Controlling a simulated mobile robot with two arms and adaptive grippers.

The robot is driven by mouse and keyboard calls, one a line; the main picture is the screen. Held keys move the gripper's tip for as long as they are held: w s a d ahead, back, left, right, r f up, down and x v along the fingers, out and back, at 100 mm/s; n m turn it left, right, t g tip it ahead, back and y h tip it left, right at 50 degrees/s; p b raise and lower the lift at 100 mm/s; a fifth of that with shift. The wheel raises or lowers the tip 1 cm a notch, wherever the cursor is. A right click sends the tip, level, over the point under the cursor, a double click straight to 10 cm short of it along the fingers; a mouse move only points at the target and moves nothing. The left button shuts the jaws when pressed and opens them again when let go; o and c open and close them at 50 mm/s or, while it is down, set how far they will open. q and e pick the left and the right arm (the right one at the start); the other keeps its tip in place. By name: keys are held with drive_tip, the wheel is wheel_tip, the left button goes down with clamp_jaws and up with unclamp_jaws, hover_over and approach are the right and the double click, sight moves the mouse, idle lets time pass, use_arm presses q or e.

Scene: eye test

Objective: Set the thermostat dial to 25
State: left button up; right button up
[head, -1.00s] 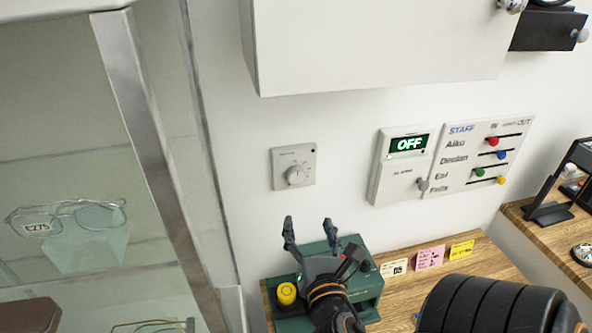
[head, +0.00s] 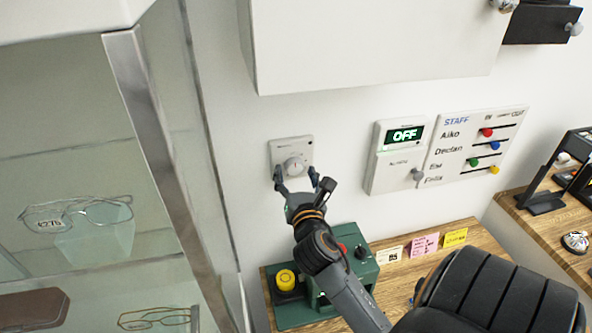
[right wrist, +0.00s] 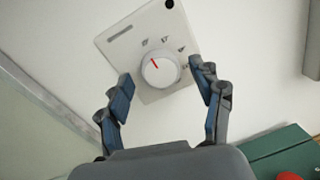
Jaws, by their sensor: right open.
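The thermostat is a light grey square plate (head: 278,148) on the white wall, with a round white dial (head: 293,165) on its lower part. In the right wrist view the dial (right wrist: 161,70) has a red mark pointing to the upper left of that picture. Scale marks are printed around it but are too small to read. My right gripper (head: 297,177) is open, just below and in front of the dial. In the right wrist view its fingers (right wrist: 160,74) stand to either side of the dial, seemingly apart from it. My left gripper is not in view.
A green box (head: 352,240) with a yellow button (head: 286,279) stands below on the wooden counter (head: 398,291). A glass cabinet with eyeglasses (head: 80,212) is at left. An OFF panel (head: 388,171) and a STAFF slider board (head: 450,178) are at right. A white cabinet (head: 370,50) hangs above.

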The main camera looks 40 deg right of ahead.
drive_tip(key=shift+w+d, duration=0.1)
drive_tip(key=c, duration=1.2)
drive_tip(key=shift+o, duration=0.2)
